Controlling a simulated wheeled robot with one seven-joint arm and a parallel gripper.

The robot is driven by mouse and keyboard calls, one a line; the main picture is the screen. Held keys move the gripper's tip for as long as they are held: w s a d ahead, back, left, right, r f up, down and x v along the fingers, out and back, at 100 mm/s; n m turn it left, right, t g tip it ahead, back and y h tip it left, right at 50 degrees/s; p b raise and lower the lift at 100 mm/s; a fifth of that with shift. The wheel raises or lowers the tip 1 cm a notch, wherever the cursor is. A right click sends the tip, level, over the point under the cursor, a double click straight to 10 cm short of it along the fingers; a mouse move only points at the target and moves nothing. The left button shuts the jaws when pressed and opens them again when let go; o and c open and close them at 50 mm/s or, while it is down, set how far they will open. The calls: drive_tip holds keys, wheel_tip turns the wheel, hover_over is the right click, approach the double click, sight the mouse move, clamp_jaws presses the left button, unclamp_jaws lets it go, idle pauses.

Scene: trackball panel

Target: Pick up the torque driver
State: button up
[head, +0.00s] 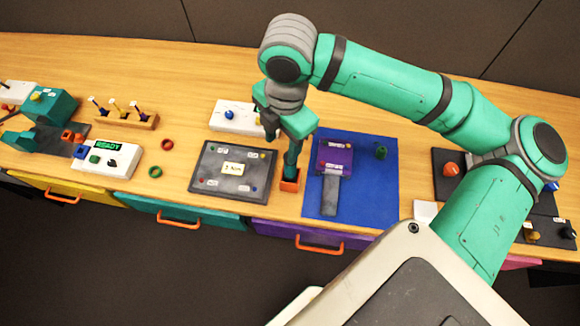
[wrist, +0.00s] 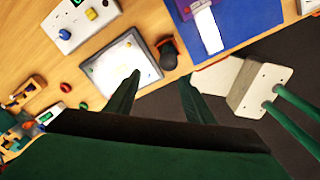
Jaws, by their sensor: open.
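I cannot tell for certain which thing is the torque driver. A small orange holder (head: 289,185) with a dark inside stands on the wooden bench, between a grey panel and a blue mat. In the wrist view an orange and black thing (wrist: 168,53) shows at that place, just beyond the fingertips. My gripper (head: 292,165) points down over the holder, and its fingers partly hide it. In the wrist view my gripper (wrist: 160,78) has its two green fingers apart with nothing held between them. I cannot tell whether a fingertip touches the holder.
The grey panel (head: 215,188) lies left of the holder. The blue mat (head: 375,190) lies right, bearing a purple block (head: 334,156) with a grey strip. A white button box (head: 235,116) is behind. A wooden rack (head: 145,123) stands farther left. Drawers with orange handles (head: 320,247) line the front.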

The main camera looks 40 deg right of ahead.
drive_tip(key=shift+s+d, duration=0.55)
drive_tip(key=shift+s, duration=0.05)
drive_tip(key=shift+s+d+f+g, duration=0.2)
drive_tip(key=shift+s+g, duration=0.05)
drive_tip(key=shift+g, duration=0.05)
hover_over(290, 171)
drive_tip(key=d, duration=0.1)
drive_tip(key=f, duration=0.4)
drive_tip(key=shift+w+f, duration=0.2)
drive_tip(key=shift+f, duration=0.05)
drive_tip(key=shift+w+d+f, duration=0.1)
drive_tip(key=shift+w+f, duration=0.15)
drive_tip(key=shift+f, duration=1.2)
drive_tip(key=shift+w+f, duration=0.2)
drive_tip(key=shift+f, duration=1.25)
drive_tip(key=c, duration=1.2)
